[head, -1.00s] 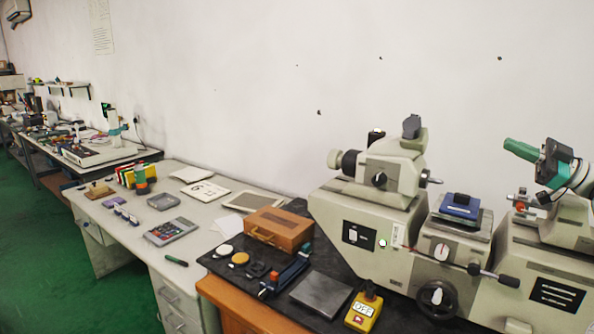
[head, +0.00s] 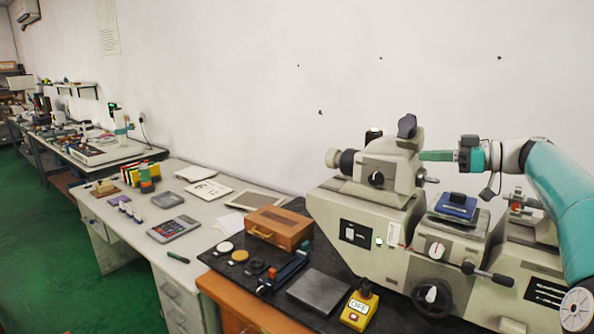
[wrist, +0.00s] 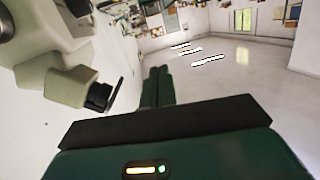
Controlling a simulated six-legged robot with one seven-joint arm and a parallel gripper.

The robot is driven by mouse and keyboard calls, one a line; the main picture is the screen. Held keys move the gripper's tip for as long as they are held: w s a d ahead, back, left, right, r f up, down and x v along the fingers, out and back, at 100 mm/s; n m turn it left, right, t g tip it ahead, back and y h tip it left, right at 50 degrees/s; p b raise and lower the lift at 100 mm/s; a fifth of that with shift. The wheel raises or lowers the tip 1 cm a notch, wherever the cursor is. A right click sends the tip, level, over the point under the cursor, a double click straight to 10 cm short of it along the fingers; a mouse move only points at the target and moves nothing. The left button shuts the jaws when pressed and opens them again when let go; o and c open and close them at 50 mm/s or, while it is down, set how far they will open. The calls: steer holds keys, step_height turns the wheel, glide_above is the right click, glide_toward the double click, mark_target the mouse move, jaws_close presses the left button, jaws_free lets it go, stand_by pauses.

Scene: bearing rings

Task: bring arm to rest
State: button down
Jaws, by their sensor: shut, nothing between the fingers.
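My gripper (head: 424,156) is at the right in the head view, at the end of my teal and white arm. It points left, level with the upper part of the large beige machine (head: 362,248) and seen close to that machine's top housing. I cannot tell whether they touch. In the wrist view my green fingers (wrist: 158,86) are together with nothing between them. Beige machine parts (wrist: 60,80) with a black knob show at the left of that view.
A blue block (head: 457,206) sits on the machine's middle stage. A wooden box (head: 278,228), a metal plate (head: 319,291) and a yellow switch box (head: 359,308) are on the black bench top. A calculator (head: 173,228) lies on the light table.

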steer(key=s+a+f+m+g+h, duration=0.1)
steer(key=s+a+f+m+h, duration=0.1)
steer(key=s+a+f+h, duration=0.3)
steer(key=s+a+f+m+g, duration=0.1)
steer(key=s+a+m, duration=0.15)
steer(key=a, duration=0.45)
steer(key=s+a+f+m+g+h, duration=0.1)
steer(key=s+a+f+m+h, duration=0.15)
steer(key=s+a, duration=0.2)
steer(key=s+f+m+h, duration=0.2)
steer(key=s+f, duration=0.5)
steer(key=s, duration=0.5)
steer(key=s+d+f+m+t+h, duration=0.1)
steer(key=s+f+m+h, duration=0.2)
steer(key=s+f+h, duration=0.2)
steer(key=s+f, duration=0.3)
steer(key=s, duration=0.3)
steer(key=shift+s+d, duration=0.25)
steer(key=shift+s, duration=0.1)
